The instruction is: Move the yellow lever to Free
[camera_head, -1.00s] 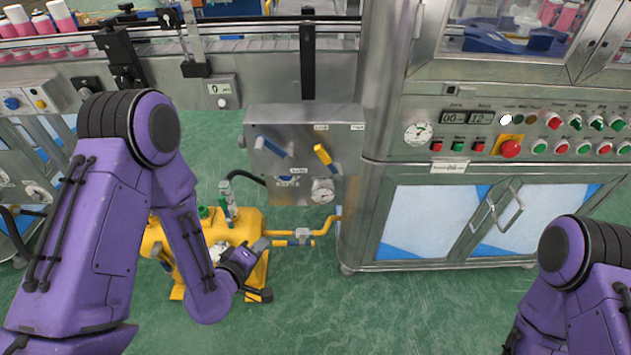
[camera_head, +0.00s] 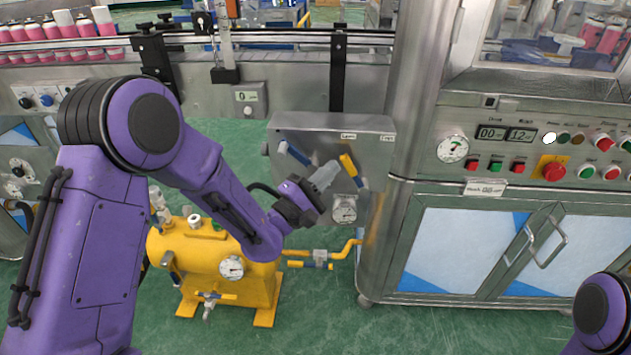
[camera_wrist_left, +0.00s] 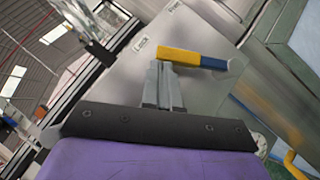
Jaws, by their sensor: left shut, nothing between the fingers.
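The yellow lever (camera_head: 348,165) is on the front of a grey metal valve box. Its yellow part is tilted, upper end to the left, with a blue part at its lower right. It also shows in the left wrist view (camera_wrist_left: 180,56), yellow end to the left and blue end to the right. My left gripper (camera_head: 333,170) is shut and empty, just left of the lever. In the wrist view its fingertips (camera_wrist_left: 164,66) are close to the yellow end; contact cannot be told. Two small labels sit above on the box. My right gripper is out of view.
A blue lever (camera_head: 296,153) is on the same box (camera_head: 318,122), left of the yellow one. A gauge (camera_head: 344,209) hangs below. A yellow tank (camera_head: 185,245) stands below my left arm. A steel cabinet (camera_head: 455,240) with buttons is close on the right.

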